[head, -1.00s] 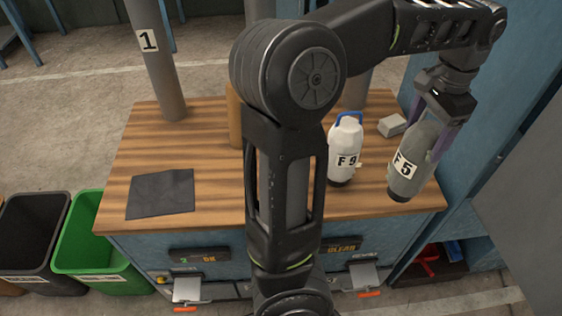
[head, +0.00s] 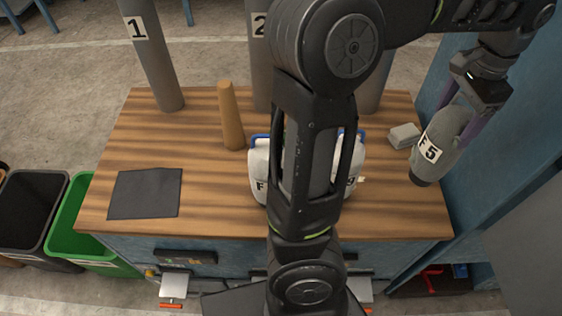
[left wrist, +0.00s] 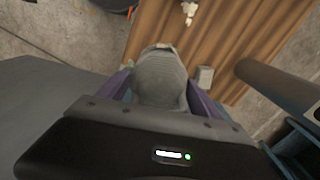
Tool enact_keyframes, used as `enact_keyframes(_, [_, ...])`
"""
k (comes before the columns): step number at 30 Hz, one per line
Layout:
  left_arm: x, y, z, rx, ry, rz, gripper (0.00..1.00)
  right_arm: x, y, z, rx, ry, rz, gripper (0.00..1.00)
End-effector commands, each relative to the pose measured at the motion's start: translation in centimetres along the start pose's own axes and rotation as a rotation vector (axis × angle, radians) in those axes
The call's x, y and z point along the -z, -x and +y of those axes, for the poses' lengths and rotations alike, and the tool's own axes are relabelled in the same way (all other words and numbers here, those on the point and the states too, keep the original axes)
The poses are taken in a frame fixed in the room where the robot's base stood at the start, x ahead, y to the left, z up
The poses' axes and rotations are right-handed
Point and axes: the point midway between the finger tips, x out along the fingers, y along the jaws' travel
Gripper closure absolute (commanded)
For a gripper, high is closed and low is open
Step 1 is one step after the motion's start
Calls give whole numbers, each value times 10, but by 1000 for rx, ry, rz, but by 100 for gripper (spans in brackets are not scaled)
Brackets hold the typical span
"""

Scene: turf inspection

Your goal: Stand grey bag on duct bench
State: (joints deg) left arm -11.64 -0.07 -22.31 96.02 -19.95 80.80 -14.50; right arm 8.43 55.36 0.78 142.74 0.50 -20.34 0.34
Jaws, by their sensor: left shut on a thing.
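The grey bag (head: 436,152), labelled F 5, is at the right edge of the bench in the head view, tilted. My left gripper (head: 467,122) is shut on it from above; its purple fingers lie along the bag's sides. The left wrist view shows the bag (left wrist: 160,78) between the fingers (left wrist: 158,92). Whether the bag touches the bench is hard to tell. The duct bench (head: 205,190) has a striped wooden top with grey ducts (head: 152,60) standing along its back. My right gripper is not in view.
White bags (head: 259,170) with blue handles stand mid-bench, partly hidden by my arm. A small grey block (head: 404,135) lies near the grey bag. A wooden peg (head: 231,118) and a dark mat (head: 145,194) are on the left. A blue panel (head: 490,190) bounds the right.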

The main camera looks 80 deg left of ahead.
Motion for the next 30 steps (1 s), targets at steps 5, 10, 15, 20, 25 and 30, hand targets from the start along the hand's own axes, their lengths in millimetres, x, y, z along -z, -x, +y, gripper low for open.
enact_keyframes(5, [0,1,0,0,0,3,66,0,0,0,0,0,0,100])
enact_keyframes(10, [0,1,0,0,0,3,66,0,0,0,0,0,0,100])
enact_keyframes(15, [0,-6,0,0,0,0,66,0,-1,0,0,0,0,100])
enact_keyframes(20, [0,-29,0,0,-1,-1,66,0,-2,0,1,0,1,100])
enact_keyframes(25, [0,-54,0,0,-1,0,66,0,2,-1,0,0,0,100])
enact_keyframes(30, [1,-62,0,0,0,2,66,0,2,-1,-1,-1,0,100])
